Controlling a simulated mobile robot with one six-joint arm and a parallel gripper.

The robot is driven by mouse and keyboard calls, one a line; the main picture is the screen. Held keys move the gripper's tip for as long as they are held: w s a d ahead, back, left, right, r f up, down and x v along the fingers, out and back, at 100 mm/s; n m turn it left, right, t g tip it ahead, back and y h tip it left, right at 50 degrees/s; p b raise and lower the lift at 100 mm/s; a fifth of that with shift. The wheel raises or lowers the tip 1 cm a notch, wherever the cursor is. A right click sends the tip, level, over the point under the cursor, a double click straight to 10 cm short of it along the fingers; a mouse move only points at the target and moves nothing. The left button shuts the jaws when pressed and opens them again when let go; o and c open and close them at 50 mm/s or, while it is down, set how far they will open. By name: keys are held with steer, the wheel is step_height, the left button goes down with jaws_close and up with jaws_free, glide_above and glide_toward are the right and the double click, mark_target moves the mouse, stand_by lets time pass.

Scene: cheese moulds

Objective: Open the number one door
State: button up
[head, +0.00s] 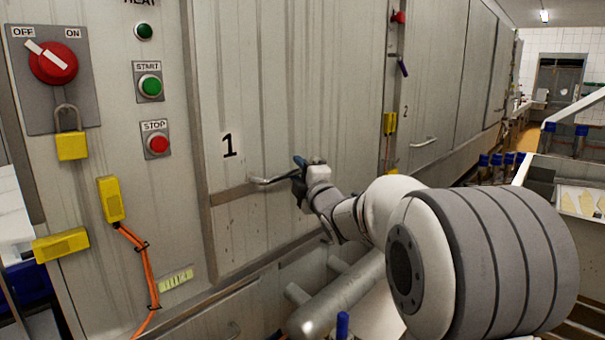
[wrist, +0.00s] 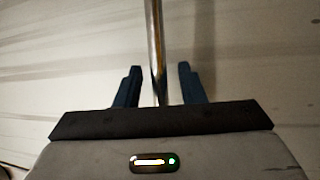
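The number one door (head: 270,110) is a tall light metal panel marked with a black "1", and it looks closed. Its handle (head: 268,180) is a short metal bar low on the door. My gripper (head: 300,170) is at the right end of this handle in the head view. In the wrist view my gripper (wrist: 157,85) has its two dark fingers apart, and the shiny handle bar (wrist: 155,45) runs between them. Gaps show on both sides of the bar, so the fingers do not grip it. The head view partly hides the fingertips.
A control panel with a red OFF/ON switch (head: 52,62), a yellow padlock (head: 71,145) and START and STOP buttons is at the left. The number two door (head: 435,90) is to the right. White-railed equipment (head: 570,140) stands at the far right.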

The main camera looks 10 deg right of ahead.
steer(key=shift+w, duration=0.15)
steer(key=shift+c, duration=0.4)
jaws_close()
